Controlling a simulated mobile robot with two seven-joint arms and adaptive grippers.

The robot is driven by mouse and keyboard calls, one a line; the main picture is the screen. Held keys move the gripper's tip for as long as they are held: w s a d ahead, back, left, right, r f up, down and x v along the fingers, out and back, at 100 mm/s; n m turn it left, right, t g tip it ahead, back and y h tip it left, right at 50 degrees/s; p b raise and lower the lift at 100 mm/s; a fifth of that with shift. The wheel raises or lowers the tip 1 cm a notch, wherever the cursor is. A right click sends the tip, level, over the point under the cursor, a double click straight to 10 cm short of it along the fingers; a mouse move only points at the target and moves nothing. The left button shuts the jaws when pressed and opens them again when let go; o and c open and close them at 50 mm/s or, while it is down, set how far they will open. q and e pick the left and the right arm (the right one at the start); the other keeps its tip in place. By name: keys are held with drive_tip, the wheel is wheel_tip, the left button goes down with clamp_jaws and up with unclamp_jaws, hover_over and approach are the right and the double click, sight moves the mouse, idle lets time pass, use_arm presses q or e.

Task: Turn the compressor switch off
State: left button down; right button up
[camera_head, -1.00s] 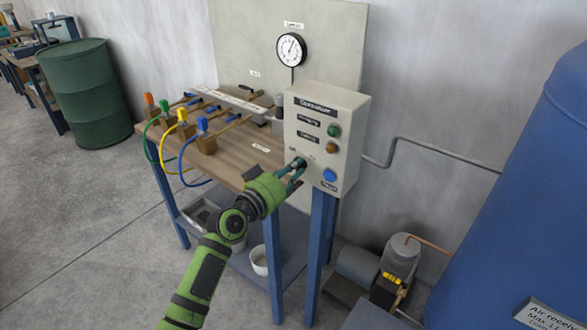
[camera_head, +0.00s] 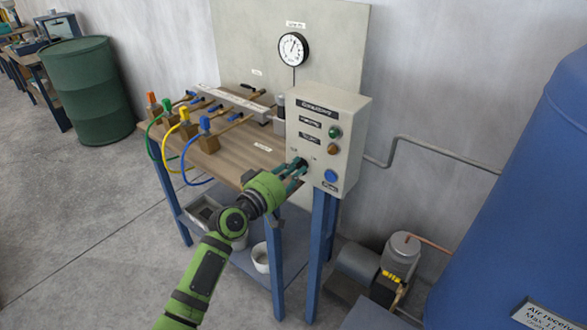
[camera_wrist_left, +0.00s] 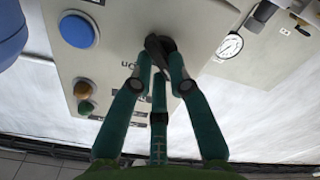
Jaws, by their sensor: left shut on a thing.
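The compressor control box (camera_head: 345,115) is a pale grey box at the right end of the workbench. A green light (camera_head: 334,132), an amber light (camera_head: 333,149) and a blue button (camera_head: 330,175) are on its front. My left gripper (camera_head: 299,166) is at the lower left of that front. In the left wrist view, its green fingers are shut around the dark switch knob (camera_wrist_left: 158,44), with the blue button (camera_wrist_left: 77,30) beside it. The fingers hide most of the knob, so its setting cannot be read. My right gripper is not in view.
The wooden workbench (camera_head: 245,150) carries several coloured hoses and valves. A pressure gauge (camera_head: 293,49) is on the panel behind. A large blue air receiver (camera_head: 520,190) stands at right, with a compressor motor (camera_head: 400,255) low beside it. A green drum (camera_head: 88,92) is at left.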

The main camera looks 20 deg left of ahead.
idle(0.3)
use_arm(q)
drive_tip(key=c, duration=1.2)
unclamp_jaws()
drive_tip(key=v, duration=1.2)
